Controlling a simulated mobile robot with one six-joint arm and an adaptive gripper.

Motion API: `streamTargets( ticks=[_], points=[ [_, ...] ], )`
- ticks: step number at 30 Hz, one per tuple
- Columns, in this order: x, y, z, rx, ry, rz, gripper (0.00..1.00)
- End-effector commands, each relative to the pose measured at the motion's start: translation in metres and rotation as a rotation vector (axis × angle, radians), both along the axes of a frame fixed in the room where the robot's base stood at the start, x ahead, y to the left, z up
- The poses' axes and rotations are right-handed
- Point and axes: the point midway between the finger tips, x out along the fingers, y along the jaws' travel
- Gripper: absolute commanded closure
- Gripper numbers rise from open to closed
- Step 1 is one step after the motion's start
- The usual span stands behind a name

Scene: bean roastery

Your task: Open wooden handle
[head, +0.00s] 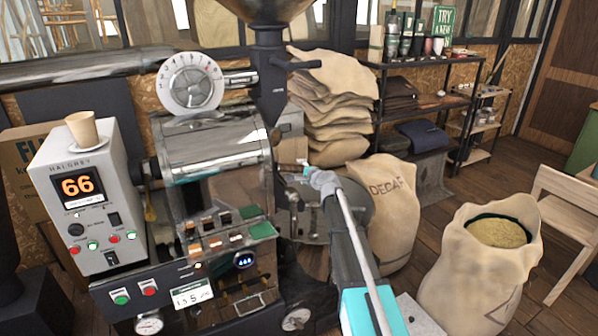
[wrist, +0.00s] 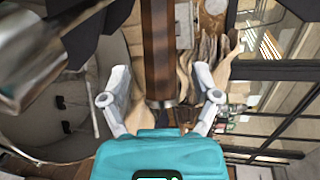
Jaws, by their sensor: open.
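The wooden handle (wrist: 158,50) is a dark brown bar with a metal collar at its near end. In the wrist view it runs from the top edge down to between my fingers. My gripper (wrist: 160,97) is open, with one pale finger on each side of the handle and a visible gap on both sides. In the head view my gripper (head: 305,168) is at the right front of the roaster, by the small brown handle (head: 288,166). Its fingers are small there and partly hide the handle's end.
The roaster drum (head: 215,150) and a grey control box (head: 85,190) with a cup (head: 82,130) on top stand to the left. A DECAF sack (head: 390,210) is close to my arm's right. An open bean sack (head: 480,280) stands farther right on the floor.

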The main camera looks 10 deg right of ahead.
Motion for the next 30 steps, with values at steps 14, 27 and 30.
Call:
streamTargets(
  ticks=[14, 27, 30],
  points=[
    [0.031, 0.011, -0.007, 0.0, 0.0, -0.001, 0.2],
    [0.03, 0.012, -0.007, 0.0, 0.0, 0.0, 0.57],
    [0.03, 0.012, -0.007, 0.0, 0.0, 0.0, 0.76]
  ],
)
